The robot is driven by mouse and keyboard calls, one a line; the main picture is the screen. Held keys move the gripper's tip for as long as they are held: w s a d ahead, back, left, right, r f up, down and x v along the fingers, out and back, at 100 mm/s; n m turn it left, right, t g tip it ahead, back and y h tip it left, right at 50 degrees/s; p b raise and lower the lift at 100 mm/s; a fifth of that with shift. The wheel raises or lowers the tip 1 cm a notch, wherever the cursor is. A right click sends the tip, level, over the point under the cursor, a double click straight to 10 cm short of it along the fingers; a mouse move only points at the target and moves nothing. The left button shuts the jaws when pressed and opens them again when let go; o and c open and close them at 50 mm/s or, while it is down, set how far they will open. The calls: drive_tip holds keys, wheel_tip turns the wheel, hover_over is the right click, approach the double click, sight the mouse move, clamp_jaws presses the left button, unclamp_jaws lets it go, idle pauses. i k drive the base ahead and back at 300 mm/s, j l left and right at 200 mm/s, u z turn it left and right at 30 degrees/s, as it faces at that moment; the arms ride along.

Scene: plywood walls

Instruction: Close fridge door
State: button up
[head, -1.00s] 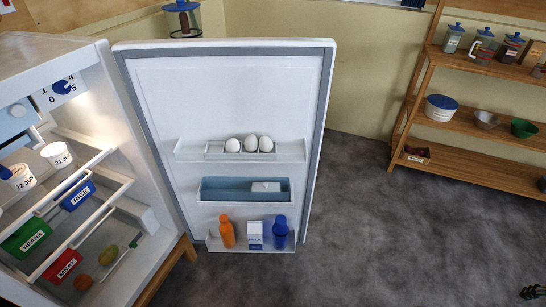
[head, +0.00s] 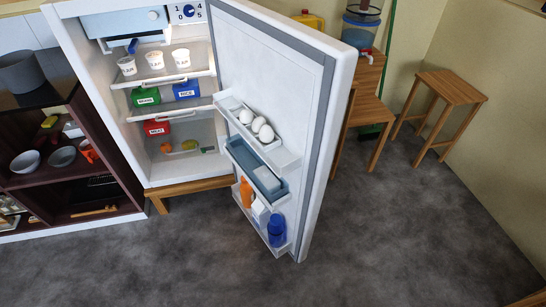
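The white fridge (head: 134,130) stands at the upper left of the head view, facing me, its inside lit up. Its door (head: 318,130) is hinged on the right and stands wide open, swung out towards me. The door's inner side has a grey seal and shelves with eggs (head: 259,127), a blue bin (head: 257,170), an orange bottle (head: 246,192) and a blue bottle (head: 277,230). Inside are white cups (head: 155,60), a green box (head: 146,97), a blue box (head: 186,90) and a red box (head: 156,128). My gripper is not in view.
A dark shelf unit (head: 70,185) with bowls stands left of the fridge. Behind the door are a wooden stand (head: 366,95) with a water dispenser (head: 361,28) and a wooden stool (head: 450,90). The grey floor (head: 390,240) in front of and right of the door is clear.

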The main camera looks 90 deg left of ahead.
sight(295, 76)
drive_tip(key=i+j+u, duration=0.2)
drive_tip(key=u, duration=0.2)
drive_tip(key=i+u, duration=0.3)
drive_tip(key=u, duration=0.15)
drive_tip(key=i+u, duration=0.6)
drive_tip(key=u, duration=0.2)
drive_tip(key=i+l+u, duration=0.15)
drive_tip(key=u, duration=0.25)
drive_tip(key=i+u, duration=0.7)
drive_tip(key=u, duration=0.15)
drive_tip(key=i+l+u, duration=0.15)
drive_tip(key=i+u, duration=0.3)
drive_tip(key=u, duration=1.5)
drive_tip(key=k+z, duration=0.35)
drive_tip(key=k+l+z, duration=0.1)
drive_tip(key=z, duration=0.25)
